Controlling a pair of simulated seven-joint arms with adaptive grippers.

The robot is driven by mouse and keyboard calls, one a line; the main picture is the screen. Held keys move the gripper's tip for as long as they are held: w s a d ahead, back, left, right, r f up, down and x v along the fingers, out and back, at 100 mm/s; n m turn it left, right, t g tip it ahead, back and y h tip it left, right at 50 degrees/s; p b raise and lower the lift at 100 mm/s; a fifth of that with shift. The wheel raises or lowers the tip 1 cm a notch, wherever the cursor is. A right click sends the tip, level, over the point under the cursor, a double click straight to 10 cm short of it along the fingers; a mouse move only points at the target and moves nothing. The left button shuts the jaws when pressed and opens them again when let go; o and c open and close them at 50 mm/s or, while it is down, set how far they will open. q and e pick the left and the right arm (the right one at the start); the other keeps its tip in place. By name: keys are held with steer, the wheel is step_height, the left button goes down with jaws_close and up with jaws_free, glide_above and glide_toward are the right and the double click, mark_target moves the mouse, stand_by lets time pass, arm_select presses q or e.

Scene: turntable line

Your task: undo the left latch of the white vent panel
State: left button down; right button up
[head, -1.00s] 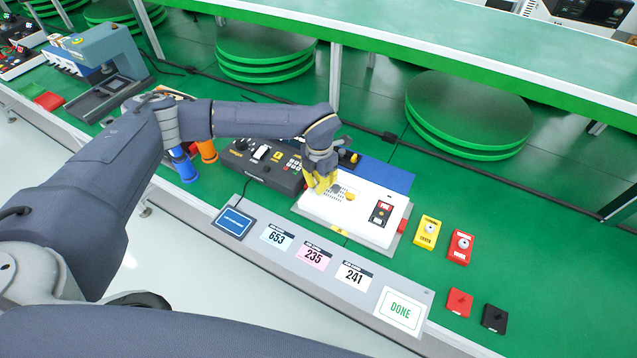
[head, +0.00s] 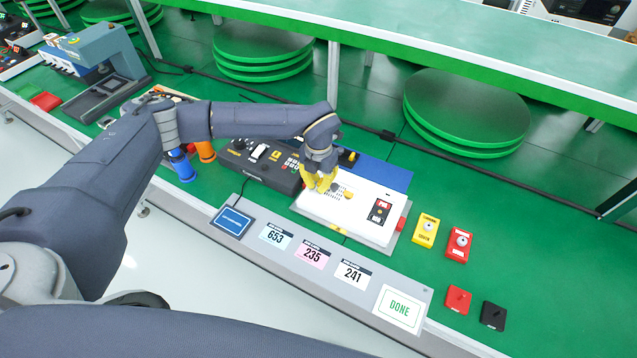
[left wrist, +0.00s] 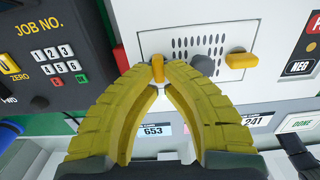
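The white vent panel (head: 367,213) lies on the bench in front of my left arm; its slots also show in the left wrist view (left wrist: 200,45). My left gripper (head: 320,190), with yellow ribbed fingers, is over its left end. In the left wrist view the fingertips (left wrist: 161,75) close in on both sides of the small orange left latch (left wrist: 157,65), which points up and down the picture. In the head view the fingers hide this latch. The right latch (left wrist: 242,60) lies crosswise, with nothing touching it. My right gripper is not seen.
A grey knob (left wrist: 203,65) stands just right of the fingers. A dark keypad unit (head: 262,165) is close on the left. A yellow box (head: 425,230) and a red box (head: 459,245) stand to the right. Number cards and a DONE plate (head: 400,308) line the front.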

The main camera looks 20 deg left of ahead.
mark_target(318, 184)
arm_select(q)
steer(key=c, duration=1.5)
jaws_free()
steer(key=shift+d+r, duration=0.1)
steer(key=shift+r, duration=0.6)
steer(key=shift+a+r, duration=0.2)
steer(key=shift+r, duration=3.1)
